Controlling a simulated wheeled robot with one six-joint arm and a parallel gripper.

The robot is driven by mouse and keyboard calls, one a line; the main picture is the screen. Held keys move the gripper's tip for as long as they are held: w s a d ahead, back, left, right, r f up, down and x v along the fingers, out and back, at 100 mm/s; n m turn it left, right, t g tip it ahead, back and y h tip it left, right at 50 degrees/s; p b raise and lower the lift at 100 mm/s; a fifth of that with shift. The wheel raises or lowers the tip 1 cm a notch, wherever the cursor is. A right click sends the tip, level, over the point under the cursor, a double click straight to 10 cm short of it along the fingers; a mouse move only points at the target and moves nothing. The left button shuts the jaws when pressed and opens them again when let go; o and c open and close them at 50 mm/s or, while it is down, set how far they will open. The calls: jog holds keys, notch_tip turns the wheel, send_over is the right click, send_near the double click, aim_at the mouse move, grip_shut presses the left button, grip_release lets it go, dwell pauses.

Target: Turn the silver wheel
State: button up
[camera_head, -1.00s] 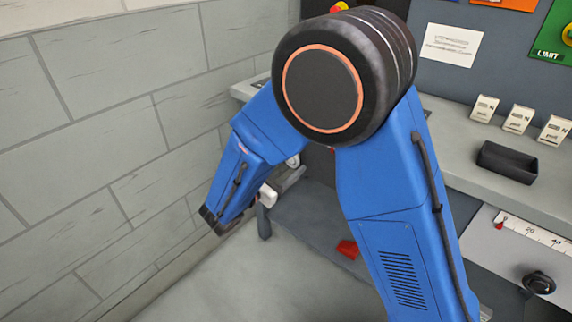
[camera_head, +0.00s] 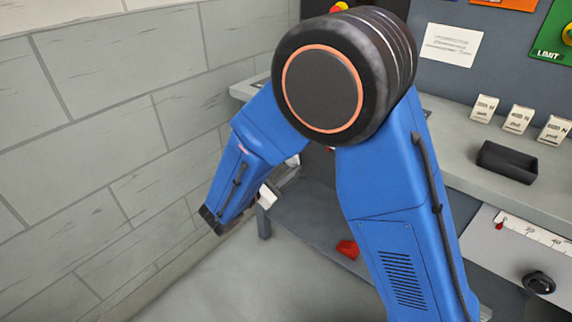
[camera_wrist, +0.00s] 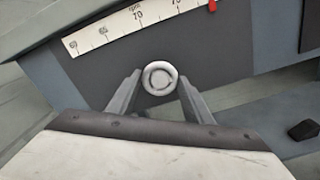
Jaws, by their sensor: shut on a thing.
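The silver wheel (camera_wrist: 159,78) shows in the wrist view as a small round silver knob with a ring-shaped face, on a dark panel. My gripper (camera_wrist: 158,92) is shut on it, one finger on each side. Above the wheel is a white scale (camera_wrist: 125,28) marked in rpm, with a red pointer (camera_wrist: 212,5) near its right end. In the head view my blue arm hides the wheel and the gripper's fingers.
A grey bench (camera_head: 455,140) carries a black tray (camera_head: 507,161) and several white labelled blocks. Another scale (camera_head: 535,232) and a black knob (camera_head: 539,283) sit on its front. A red object (camera_head: 347,249) lies lower down. A block wall (camera_head: 110,120) stands at left.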

jog(key=m, duration=1.1)
jog(key=shift+f+m, duration=0.1)
jog(key=shift+m, duration=1.5)
jog(key=shift+s, duration=0.1)
jog(key=o, duration=1)
jog(key=shift+o, duration=0.2)
jog(key=v, duration=1.7)
